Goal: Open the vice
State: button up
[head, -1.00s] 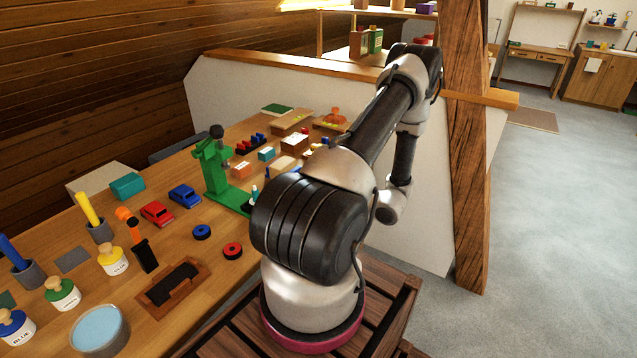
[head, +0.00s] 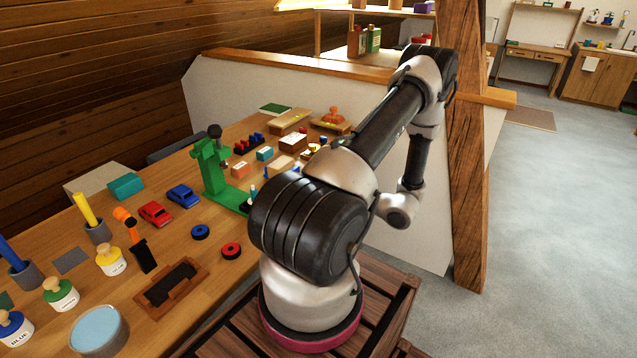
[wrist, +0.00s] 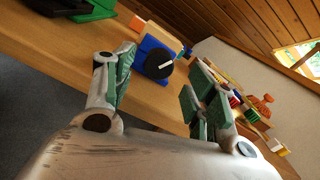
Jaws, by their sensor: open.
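A blue block with a round black knob marked by a white line (wrist: 158,62) stands at the edge of the wooden bench in the wrist view; it looks like the vice. An orange and wooden part shows behind it. Its jaw gap cannot be made out. My gripper (wrist: 162,78) is open, with green-padded fingers apart on either side of the knob in the picture. Nothing is between the pads, and the knob appears a little beyond the fingertips. In the head view my arm hides my gripper and most of the vice.
A green press (head: 212,170) stands on the bench (head: 222,300) left of my arm. A timber post (head: 468,180) rises right of my arm. Open floor lies beyond it.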

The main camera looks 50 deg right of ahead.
jog(key=s, duration=0.8)
jog(key=shift+d, duration=0.35)
jog(key=w+m, duration=0.2)
jog(key=w, duration=0.2)
jog(key=w+m, duration=0.2)
jog(key=w, duration=0.1)
jog(key=w+m, duration=0.2)
jog(key=w, duration=0.2)
jog(key=shift+w+a, duration=0.35)
jog(key=shift+a, duration=0.05)
